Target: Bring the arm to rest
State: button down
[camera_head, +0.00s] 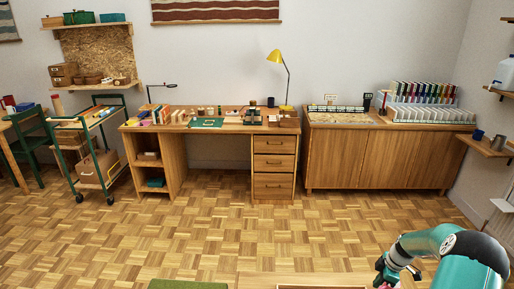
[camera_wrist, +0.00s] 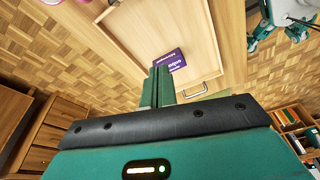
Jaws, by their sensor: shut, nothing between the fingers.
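My gripper (camera_wrist: 158,86) shows in the wrist view with its two green fingers together and nothing between them. A purple box with white lettering (camera_wrist: 173,60) lies just past the fingertips; the fingers overlap part of it in the picture, and I cannot tell whether they touch it. It lies in a shallow wooden drawer or tray (camera_wrist: 135,40) near its handled side. In the head view my arm reaches in at the lower right, bent downward, with my gripper (camera_head: 386,272) near the bottom edge and partly cut off.
A wooden surface (camera_head: 255,280) with a green item (camera_head: 188,285) is at the bottom of the head view. The parquet floor (camera_head: 220,235) beyond is clear. A desk (camera_head: 172,160), a low cabinet (camera_head: 375,160) and a green trolley (camera_head: 85,155) stand along the wall.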

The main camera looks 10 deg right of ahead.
jog(key=a+r+m+h, duration=0.1)
jog(key=a+r+m, duration=0.1)
jog(key=a+r, duration=0.65)
jog(key=a+r+m+h, duration=0.1)
jog(key=a+r, duration=0.4)
jog(key=r, duration=0.6)
jog(key=a+r+m+h, duration=0.1)
jog(key=a+r+m, duration=0.1)
jog(key=a+r, duration=0.65)
jog(key=s+a+r+m+t, duration=0.1)
jog(key=s+a+r+m, duration=0.1)
jog(key=s+a+r, duration=0.2)
jog(key=s+a+r+m+t, duration=0.2)
jog(key=s+a+r, duration=0.2)
jog(key=s+a, duration=0.3)
jog(key=s+a+r+m+t, duration=0.1)
jog(key=s+a+r, duration=0.3)
jog(key=s, duration=0.7)
jog(key=shift+a+r+m, duration=0.15)
jog(key=shift+a+m, duration=0.55)
jog(key=shift+m, duration=0.2)
jog(key=shift+s, duration=0.1)
